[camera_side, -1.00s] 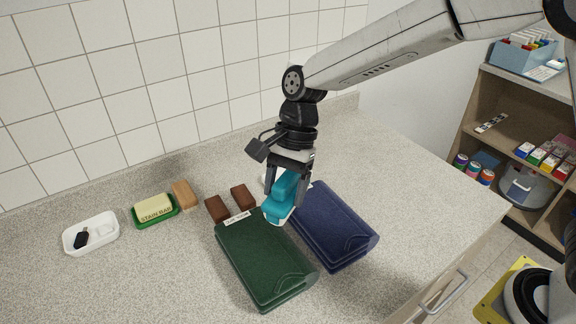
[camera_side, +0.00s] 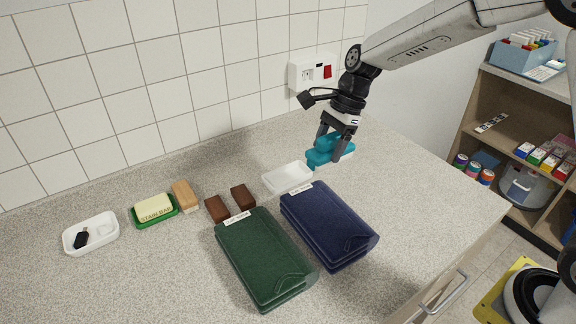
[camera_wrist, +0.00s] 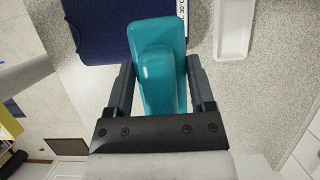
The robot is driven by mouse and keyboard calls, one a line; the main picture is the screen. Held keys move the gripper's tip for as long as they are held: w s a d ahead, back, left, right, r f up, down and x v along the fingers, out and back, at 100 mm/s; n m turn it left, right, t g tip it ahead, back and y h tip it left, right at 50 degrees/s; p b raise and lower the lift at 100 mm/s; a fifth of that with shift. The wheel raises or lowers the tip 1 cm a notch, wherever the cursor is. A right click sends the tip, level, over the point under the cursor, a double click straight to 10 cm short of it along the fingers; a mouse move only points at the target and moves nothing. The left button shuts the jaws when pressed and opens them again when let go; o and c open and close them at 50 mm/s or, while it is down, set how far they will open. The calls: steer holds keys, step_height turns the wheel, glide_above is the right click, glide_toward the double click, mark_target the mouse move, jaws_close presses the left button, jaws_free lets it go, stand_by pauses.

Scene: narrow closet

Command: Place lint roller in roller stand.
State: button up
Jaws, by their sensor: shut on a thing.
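The tray looks empty and may be the roller stand. In the wrist view the lint roller (camera_wrist: 155,62) sits between both fingers of my gripper (camera_wrist: 161,85), and the white tray (camera_wrist: 233,40) is to its right.
A labelled blue folded bundle (camera_side: 330,225) and a green one (camera_side: 262,260) lie in front. Two brown blocks (camera_side: 217,208), a green soap dish (camera_side: 155,219) and another white tray (camera_side: 91,233) are left. A wall socket (camera_side: 313,73) is behind. Counter at right is clear.

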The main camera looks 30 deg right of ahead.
steer(key=shift+w+a+f, duration=0.3)
steer(key=shift+w+f, duration=1.25)
steer(key=shift+w, duration=0.65)
steer(key=shift+w+a+f, duration=0.35)
steer(key=shift+w+f, duration=1.15)
steer(key=shift+w, duration=0.7)
steer(key=shift+w+a+f, duration=0.3)
steer(key=shift+w+f, duration=1.25)
steer(key=shift+w, duration=0.65)
steer(key=shift+f, duration=0.1)
steer(key=shift+w+f, duration=0.25)
steer(key=shift+f, duration=1.5)
steer(key=shift+f, duration=0.1)
steer(key=o, duration=1.2)
steer(key=shift+c, duration=0.2)
